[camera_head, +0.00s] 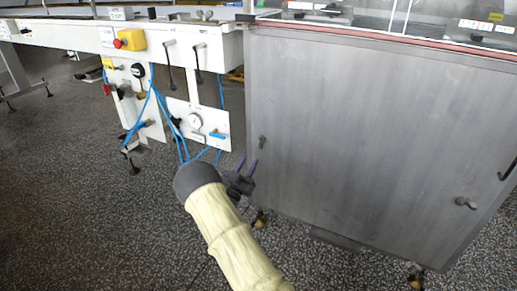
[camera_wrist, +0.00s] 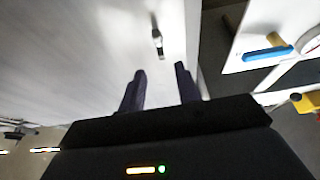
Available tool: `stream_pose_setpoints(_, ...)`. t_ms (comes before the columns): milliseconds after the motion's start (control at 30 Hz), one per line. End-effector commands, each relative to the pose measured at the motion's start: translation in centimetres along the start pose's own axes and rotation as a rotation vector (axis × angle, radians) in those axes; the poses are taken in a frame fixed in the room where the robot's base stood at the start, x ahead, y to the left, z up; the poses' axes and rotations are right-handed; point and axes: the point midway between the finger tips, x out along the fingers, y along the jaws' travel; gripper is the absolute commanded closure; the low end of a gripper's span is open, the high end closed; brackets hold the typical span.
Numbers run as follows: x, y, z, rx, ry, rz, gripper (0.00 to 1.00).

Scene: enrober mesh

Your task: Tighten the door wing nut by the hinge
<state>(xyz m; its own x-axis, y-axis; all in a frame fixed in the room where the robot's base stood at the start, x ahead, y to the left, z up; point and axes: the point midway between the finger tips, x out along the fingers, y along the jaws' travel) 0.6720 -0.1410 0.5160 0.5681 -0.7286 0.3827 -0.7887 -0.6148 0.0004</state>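A small dark metal wing nut (camera_head: 262,142) sits near the left edge of the grey metal door (camera_head: 370,130). In the wrist view the wing nut (camera_wrist: 157,42) hangs roughly vertical on the pale door panel, just beyond the fingertips. A second wing nut (camera_head: 465,203) is at the lower right of the door. My gripper (camera_head: 247,165) is just below and left of the near wing nut. In the wrist view my gripper (camera_wrist: 160,70) is open, with nothing between its two dark purple fingers. I cannot make out the hinge clearly.
Left of the door is a white machine frame with a pressure gauge (camera_head: 195,120), blue hoses (camera_head: 177,135) and a red emergency button (camera_head: 118,43). A blue-handled valve (camera_wrist: 267,54) is close on the right in the wrist view. A dark handle (camera_head: 508,168) is at the door's right edge. Speckled floor is open at left.

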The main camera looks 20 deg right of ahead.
Motion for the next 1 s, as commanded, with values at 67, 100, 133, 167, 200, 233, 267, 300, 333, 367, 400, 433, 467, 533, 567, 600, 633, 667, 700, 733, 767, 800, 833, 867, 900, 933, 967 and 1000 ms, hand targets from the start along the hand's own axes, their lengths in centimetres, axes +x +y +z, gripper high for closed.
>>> stream_pose_setpoints(67, 1.4, 0.1, 0.2, 0.003, 0.003, 0.003, 0.67)
stream_pose_setpoints(100, 2.1, 0.1, 0.2, 0.003, 0.002, 0.003, 0.67)
stream_pose_setpoints(133, 2.7, 0.1, 0.2, 0.002, 0.003, 0.004, 0.67)
stream_pose_setpoints(167, 3.2, 0.1, 0.2, 0.002, 0.003, 0.004, 0.67)
stream_pose_setpoints(200, 3.9, 0.1, 0.3, 0.002, 0.002, 0.003, 0.67)
stream_pose_setpoints(233, 4.4, 0.1, 0.3, 0.003, 0.002, 0.003, 0.67)
stream_pose_setpoints(267, 4.9, 0.1, 0.3, 0.003, 0.002, 0.003, 0.67)
stream_pose_setpoints(300, 5.6, 0.1, 0.2, 0.002, 0.003, 0.004, 0.67)
stream_pose_setpoints(333, 6.2, 0.1, 0.2, 0.002, 0.003, 0.003, 0.67)
stream_pose_setpoints(367, 6.6, 0.1, 0.2, 0.003, 0.003, 0.002, 0.67)
stream_pose_setpoints(400, 7.2, 0.1, 0.2, 0.002, 0.002, 0.002, 0.67)
stream_pose_setpoints(433, 7.5, 0.0, 0.2, 0.002, 0.001, 0.002, 0.67)
stream_pose_setpoints(467, 7.9, 0.1, 0.2, 0.002, 0.002, 0.002, 0.67)
stream_pose_setpoints(533, 8.5, 0.1, 0.2, 0.001, 0.000, 0.002, 0.67)
stream_pose_setpoints(567, 8.7, 0.1, 0.1, 0.001, 0.000, 0.001, 0.67)
stream_pose_setpoints(600, 8.8, 0.0, 0.1, 0.001, 0.000, 0.001, 0.67)
stream_pose_setpoints(633, 8.9, 0.0, 0.0, 0.001, 0.000, 0.000, 0.67)
stream_pose_setpoints(667, 9.0, 0.0, 0.0, 0.001, 0.000, 0.000, 0.67)
stream_pose_setpoints(700, 9.0, 0.0, 0.0, 0.001, 0.000, 0.000, 0.67)
stream_pose_setpoints(733, 9.0, 0.0, 0.0, 0.000, 0.000, 0.000, 0.67)
stream_pose_setpoints(767, 9.0, 0.0, 0.0, 0.000, 0.000, 0.000, 0.67)
stream_pose_setpoints(800, 9.0, 0.0, 0.0, 0.000, 0.000, 0.000, 0.67)
stream_pose_setpoints(833, 9.0, 0.0, 0.0, 0.000, 0.000, 0.000, 0.67)
stream_pose_setpoints(867, 9.0, 0.0, 0.0, 0.000, 0.000, 0.000, 0.67)
stream_pose_setpoints(900, 9.0, 0.0, 0.0, 0.000, 0.000, 0.000, 0.73)
stream_pose_setpoints(933, 8.9, 0.0, 0.0, 0.000, 0.000, 0.000, 0.79)
stream_pose_setpoints(967, 8.9, 0.0, 0.0, 0.000, 0.000, 0.000, 0.85)
stream_pose_setpoints(1000, 8.9, 0.0, 0.0, 0.000, 0.000, 0.000, 0.93)
